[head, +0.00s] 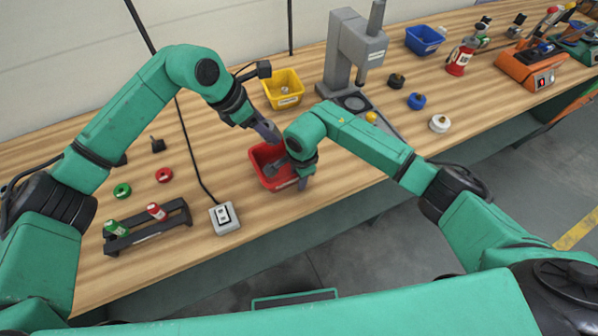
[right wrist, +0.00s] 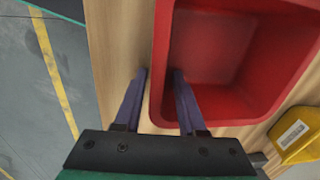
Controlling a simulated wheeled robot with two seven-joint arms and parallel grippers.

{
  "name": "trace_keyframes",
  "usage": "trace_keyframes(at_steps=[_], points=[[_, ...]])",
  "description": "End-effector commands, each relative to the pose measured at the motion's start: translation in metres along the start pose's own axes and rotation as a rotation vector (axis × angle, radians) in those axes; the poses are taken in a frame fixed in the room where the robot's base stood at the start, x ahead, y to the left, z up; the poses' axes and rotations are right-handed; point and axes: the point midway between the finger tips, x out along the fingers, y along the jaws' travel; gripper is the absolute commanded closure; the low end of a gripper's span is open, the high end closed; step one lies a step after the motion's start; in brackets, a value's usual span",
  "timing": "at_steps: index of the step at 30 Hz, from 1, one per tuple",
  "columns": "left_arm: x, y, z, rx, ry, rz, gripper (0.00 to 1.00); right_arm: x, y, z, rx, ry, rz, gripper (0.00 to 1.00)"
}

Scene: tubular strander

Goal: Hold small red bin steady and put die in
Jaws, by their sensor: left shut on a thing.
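The small red bin (head: 257,155) stands on the wooden table near its front edge and fills much of the right wrist view (right wrist: 215,50). The part of its inside seen there looks empty. My left gripper (head: 275,138) is at the bin's far side, pointing down to the right. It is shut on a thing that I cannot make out. My right gripper (right wrist: 158,75) is open and straddles the bin's near wall, one finger inside and one outside, with a gap between them. I cannot pick out the die in either view.
A yellow bin (head: 284,89) stands behind the red one, beside a grey press (head: 350,55). A switch box (head: 224,217) and a rack (head: 148,228) with spools lie to the left. A blue bin (head: 424,40) is further back right. The table's front edge is close to the red bin.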

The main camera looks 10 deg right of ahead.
Motion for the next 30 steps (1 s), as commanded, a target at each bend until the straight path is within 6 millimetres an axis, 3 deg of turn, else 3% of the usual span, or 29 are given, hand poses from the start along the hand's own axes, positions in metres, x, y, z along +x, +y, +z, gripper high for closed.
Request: trace_keyframes(at_steps=[4,7,30], points=[[-0.001,0.0002,0.0011,0.001,-0.003,0.001,1.0,-0.0003,0.0,0.0,0.0,0.0,0.0,0.64],[-0.0011,0.0002,0.0011,0.001,-0.003,0.001,1.0,-0.0003,0.0002,0.0,0.001,0.0,0.001,1.0],[-0.0008,0.0002,0.001,0.001,-0.003,0.001,1.0,0.0011,0.0017,-0.0004,0.001,0.002,0.005,1.0]])
